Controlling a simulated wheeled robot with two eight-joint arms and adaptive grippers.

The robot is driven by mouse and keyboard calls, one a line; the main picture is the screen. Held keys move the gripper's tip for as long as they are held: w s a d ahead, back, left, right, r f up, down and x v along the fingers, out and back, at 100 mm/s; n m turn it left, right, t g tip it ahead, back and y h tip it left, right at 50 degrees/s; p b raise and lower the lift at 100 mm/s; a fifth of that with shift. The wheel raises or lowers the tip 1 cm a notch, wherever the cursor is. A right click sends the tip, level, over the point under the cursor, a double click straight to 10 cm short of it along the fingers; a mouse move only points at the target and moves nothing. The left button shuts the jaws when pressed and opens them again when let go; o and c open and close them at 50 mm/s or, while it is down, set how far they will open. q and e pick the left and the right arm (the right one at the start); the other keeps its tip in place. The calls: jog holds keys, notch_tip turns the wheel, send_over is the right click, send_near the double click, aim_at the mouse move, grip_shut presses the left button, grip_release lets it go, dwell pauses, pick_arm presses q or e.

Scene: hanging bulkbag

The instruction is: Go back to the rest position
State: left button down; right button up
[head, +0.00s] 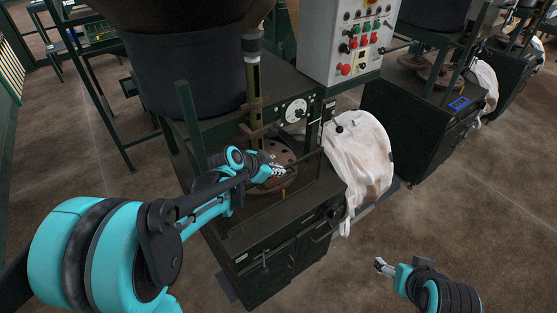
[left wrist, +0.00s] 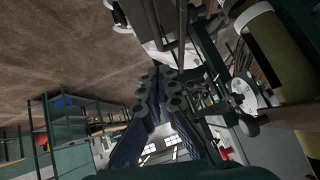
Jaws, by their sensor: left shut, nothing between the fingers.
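My left gripper (head: 277,171) is over the round metal plate (head: 284,152) of the dark green machine, in front of its upright post. It is shut and empty. In the left wrist view its fingers (left wrist: 160,92) meet in the middle. My right gripper (head: 383,266) is low at the right, over bare floor and apart from the machine. It is small in the head view, and its finger gap is unclear. A white bag (head: 362,160) hangs at the machine's right side, apart from both grippers.
A control panel (head: 352,40) with red and green buttons stands above the machine, and a large dark hopper (head: 185,60) is at its upper left. The machine's cabinet (head: 275,245) lies below my left arm. A similar machine (head: 420,115) stands behind at right. The floor at front right is clear.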

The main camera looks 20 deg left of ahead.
pick_arm(q)
jog(key=p+v, duration=0.2)
jog(key=v, duration=0.4)
jog(key=s+d+f+n+y+b, duration=0.1)
jog(key=s+f+n+y+b, duration=0.1)
jog(key=s, duration=0.7)
jog(key=s+d+f+n+g+y+b, duration=0.1)
jog(key=s+f+n+b, duration=0.3)
jog(key=s, duration=0.6)
jog(key=shift+d+f+n+y+b, duration=0.25)
jog(key=shift+d+n+y+b, duration=0.3)
jog(key=shift+n, duration=0.65)
jog(key=shift+s, duration=0.1)
